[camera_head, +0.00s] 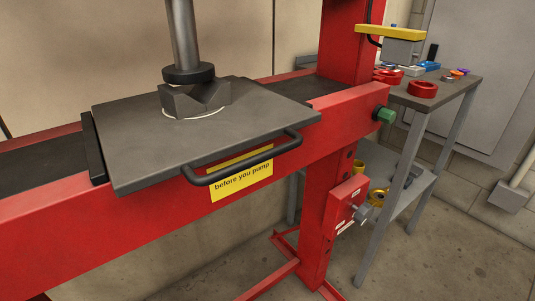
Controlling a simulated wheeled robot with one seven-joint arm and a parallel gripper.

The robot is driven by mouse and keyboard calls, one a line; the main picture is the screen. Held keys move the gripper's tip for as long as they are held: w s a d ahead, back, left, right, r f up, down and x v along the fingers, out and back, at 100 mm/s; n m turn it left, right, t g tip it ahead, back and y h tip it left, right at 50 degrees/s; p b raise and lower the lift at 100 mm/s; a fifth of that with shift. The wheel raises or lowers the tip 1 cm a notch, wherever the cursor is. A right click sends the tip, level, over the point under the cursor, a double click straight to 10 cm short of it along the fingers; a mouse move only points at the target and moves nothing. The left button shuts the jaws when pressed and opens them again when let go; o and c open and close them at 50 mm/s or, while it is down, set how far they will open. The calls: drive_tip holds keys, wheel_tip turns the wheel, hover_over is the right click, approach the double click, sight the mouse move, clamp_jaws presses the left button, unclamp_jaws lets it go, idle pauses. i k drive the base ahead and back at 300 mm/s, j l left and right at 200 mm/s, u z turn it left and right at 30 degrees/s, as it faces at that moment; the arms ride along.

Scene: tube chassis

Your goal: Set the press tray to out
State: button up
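The press tray (130,150) is a flat dark grey plate with a black bar handle (245,160) along its front edge. It lies across the red press frame, and its front edge and handle overhang the front red beam. A dark V-shaped block (195,98) sits on the tray over a pale ring. The steel ram (184,35) with its black collar stands directly above the block and looks close to or touching it. My gripper is not in view.
The red front beam (60,225) carries a yellow label (240,178) reading "before you pump" and a green knob (385,115). A red box with a valve knob (358,212) is on the right upright. A side table (440,95) holds red rings and small parts. Floor at lower right is clear.

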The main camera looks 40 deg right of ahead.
sight(143, 145)
drive_tip(key=k+j+z, duration=0.3)
drive_tip(key=z, duration=0.15)
drive_tip(key=k+j+z, duration=0.25)
drive_tip(key=k+z, duration=0.15)
drive_tip(key=k+l+z, duration=0.25)
drive_tip(key=i+j, duration=0.1)
